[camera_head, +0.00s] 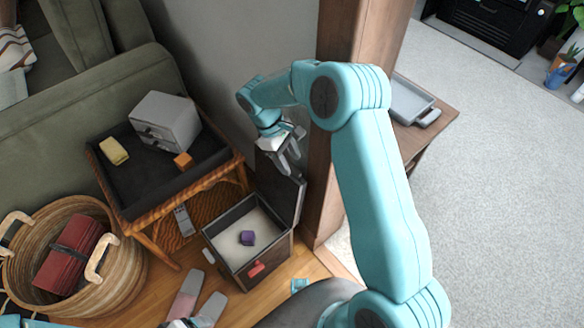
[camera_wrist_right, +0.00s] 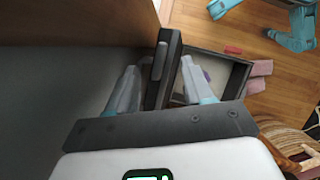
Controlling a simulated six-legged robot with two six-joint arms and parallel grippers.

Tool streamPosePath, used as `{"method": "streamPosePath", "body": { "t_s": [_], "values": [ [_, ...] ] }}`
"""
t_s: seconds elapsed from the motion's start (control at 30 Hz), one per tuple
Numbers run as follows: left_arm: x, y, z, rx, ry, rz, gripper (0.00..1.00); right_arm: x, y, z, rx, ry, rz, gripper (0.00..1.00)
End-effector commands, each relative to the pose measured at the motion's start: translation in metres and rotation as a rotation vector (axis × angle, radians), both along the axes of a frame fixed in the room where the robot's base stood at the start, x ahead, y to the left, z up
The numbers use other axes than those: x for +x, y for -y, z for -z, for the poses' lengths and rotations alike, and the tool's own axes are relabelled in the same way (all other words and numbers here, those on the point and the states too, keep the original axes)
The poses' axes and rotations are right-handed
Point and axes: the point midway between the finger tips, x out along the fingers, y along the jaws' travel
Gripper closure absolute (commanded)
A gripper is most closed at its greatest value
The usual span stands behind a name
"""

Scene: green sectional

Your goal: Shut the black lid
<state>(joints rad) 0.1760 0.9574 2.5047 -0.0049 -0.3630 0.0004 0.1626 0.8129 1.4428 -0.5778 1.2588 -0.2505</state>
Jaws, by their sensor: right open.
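The black lid (camera_head: 279,190) stands raised, about upright, at the back right side of an open box (camera_head: 267,272). The box has a pale inside and holds a small purple block (camera_head: 247,238). My right gripper (camera_head: 288,160) is open at the upper part of the lid. In the right wrist view, the lid's edge (camera_wrist_right: 168,60) shows between the two spread fingers (camera_wrist_right: 159,66); I cannot tell whether either finger touches it. Only a small part of what seems to be my left gripper (camera_head: 182,323) shows at the bottom edge, and its jaws are cut off.
A wicker-framed table (camera_head: 150,218) with a black tray top stands left of the box. A basket (camera_head: 120,280) with a red bundle is further left. A wooden cabinet (camera_head: 335,190) stands close right of the lid. Slippers (camera_head: 187,292) lie on the floor in front.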

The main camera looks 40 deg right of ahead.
Motion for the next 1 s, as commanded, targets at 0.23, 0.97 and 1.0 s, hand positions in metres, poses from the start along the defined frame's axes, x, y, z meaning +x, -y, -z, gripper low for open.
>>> {"method": "streamPosePath", "body": {
  "t_s": [0.23, 0.97, 1.0],
  "values": [
    [0.000, 0.000, 0.006, 0.000, 0.000, 0.000, 0.21, -0.010, 0.005, 0.026, 0.000, 0.000, 0.000, 0.49],
    [0.000, 0.000, 0.007, 0.000, 0.000, 0.000, 0.21, -0.010, 0.001, 0.027, -0.010, 0.002, -0.004, 1.00],
    [0.000, 0.000, 0.008, 0.000, 0.000, 0.000, 0.21, -0.010, -0.001, 0.027, -0.018, 0.002, -0.007, 1.00]
  ]
}}
